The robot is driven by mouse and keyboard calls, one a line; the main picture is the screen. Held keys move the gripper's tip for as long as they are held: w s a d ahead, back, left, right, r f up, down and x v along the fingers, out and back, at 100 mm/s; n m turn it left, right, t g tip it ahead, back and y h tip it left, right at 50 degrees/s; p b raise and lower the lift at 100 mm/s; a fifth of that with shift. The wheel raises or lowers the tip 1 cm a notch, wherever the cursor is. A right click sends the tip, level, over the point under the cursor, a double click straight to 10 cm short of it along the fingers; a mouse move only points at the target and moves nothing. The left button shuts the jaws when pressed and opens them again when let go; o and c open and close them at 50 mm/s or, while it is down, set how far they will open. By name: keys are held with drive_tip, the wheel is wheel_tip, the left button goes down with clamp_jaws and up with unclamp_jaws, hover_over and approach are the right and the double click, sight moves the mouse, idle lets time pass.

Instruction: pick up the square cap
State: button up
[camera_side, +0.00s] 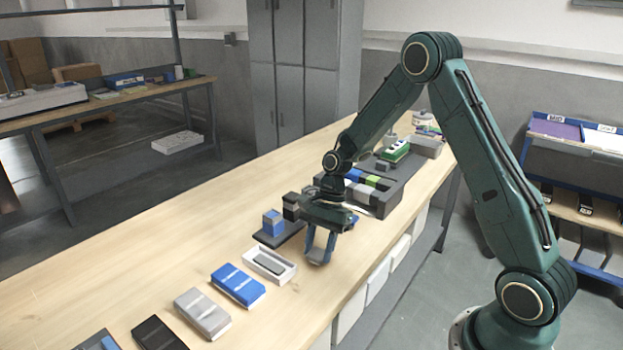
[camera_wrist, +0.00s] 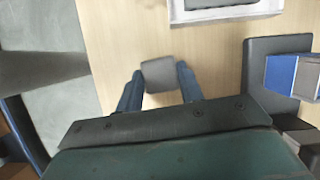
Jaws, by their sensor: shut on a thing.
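The square cap (camera_wrist: 159,74) is a small dark grey block with a flat square face. In the wrist view it sits between the two blue fingers of my gripper (camera_wrist: 158,88), which touch its opposite sides. In the side view my gripper (camera_side: 318,258) points down near the table's right edge, beside the white tray. The cap is small and mostly hidden by the fingers there, so I cannot tell whether it is touching the table.
A white tray (camera_side: 270,264) with a dark insert lies just left of my gripper. A dark base (camera_side: 280,240) with a blue and grey block stands behind it. Blue (camera_side: 238,285) and grey (camera_side: 203,313) boxes lie nearer the front. Bare wood lies along the left.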

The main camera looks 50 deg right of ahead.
sight(317, 249)
wheel_tip(317, 249, up, 20)
idle(0.6)
drive_tip(key=shift+f, duration=0.1)
idle(0.5)
drive_tip(key=w+d+f+m+t+h, duration=0.2)
drive_tip(key=w+d+f+m, duration=0.1)
drive_tip(key=w+d+m, duration=0.4)
drive_tip(key=w+d+f+m+t+h, duration=0.2)
drive_tip(key=w+d+m, duration=0.5)
drive_tip(key=m, duration=0.5)
drive_tip(key=shift+d+f+t+h, duration=0.3)
drive_tip(key=shift+d+f+t, duration=0.15)
drive_tip(key=shift+d, duration=0.5)
drive_tip(key=shift+f, duration=0.3)
drive_tip(key=shift+f, duration=2.6)
